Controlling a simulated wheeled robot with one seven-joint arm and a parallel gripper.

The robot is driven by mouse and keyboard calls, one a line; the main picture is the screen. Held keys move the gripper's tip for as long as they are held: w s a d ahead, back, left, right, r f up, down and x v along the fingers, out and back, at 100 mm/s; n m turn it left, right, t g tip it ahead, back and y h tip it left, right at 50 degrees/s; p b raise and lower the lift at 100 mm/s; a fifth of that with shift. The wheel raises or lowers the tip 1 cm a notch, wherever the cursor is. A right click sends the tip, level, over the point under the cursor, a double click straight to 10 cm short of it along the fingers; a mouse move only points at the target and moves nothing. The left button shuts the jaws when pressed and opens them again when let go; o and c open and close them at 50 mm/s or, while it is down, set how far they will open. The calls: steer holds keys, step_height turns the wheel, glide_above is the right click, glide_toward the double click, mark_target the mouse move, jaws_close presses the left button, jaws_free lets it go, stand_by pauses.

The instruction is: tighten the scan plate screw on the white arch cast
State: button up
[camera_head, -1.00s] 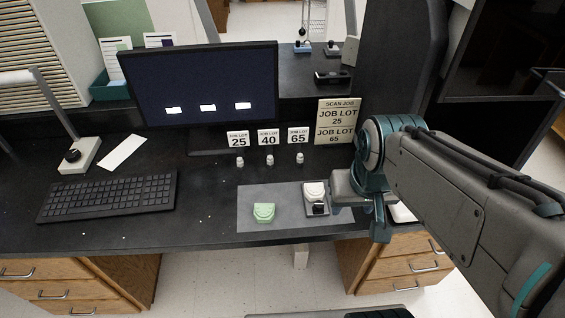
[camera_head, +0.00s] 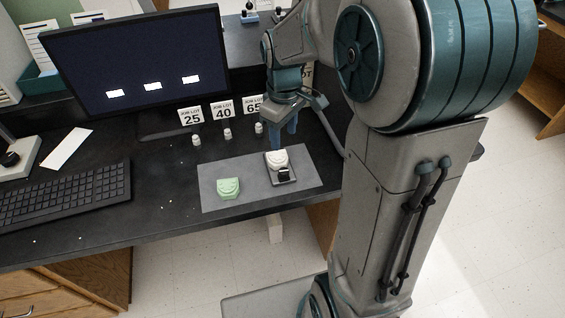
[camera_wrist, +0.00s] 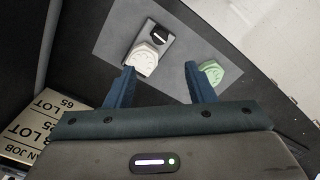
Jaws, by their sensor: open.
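The white arch cast (camera_head: 277,159) sits on a dark scan plate (camera_head: 281,176) at the right part of the grey mat. A black knob-like screw (camera_head: 284,173) is on the plate at the cast's front side. In the wrist view the white cast (camera_wrist: 144,60) lies ahead of my left finger, with the black screw (camera_wrist: 158,37) beyond it. My gripper (camera_head: 284,128) points down just behind the white cast, apart from it. In the wrist view my gripper (camera_wrist: 157,76) is open with nothing between its fingers.
A green arch cast (camera_head: 229,188) lies on the left of the grey mat (camera_head: 219,206). Small white pieces (camera_head: 227,134) stand before the job lot cards (camera_head: 222,111). A monitor (camera_head: 140,65) and keyboard (camera_head: 65,198) are at left.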

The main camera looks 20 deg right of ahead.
mark_target(284, 171)
step_height(284, 171, down, 13)
steer(key=shift+f+b, duration=0.1)
steer(key=shift+b, duration=0.3)
steer(key=c, duration=1)
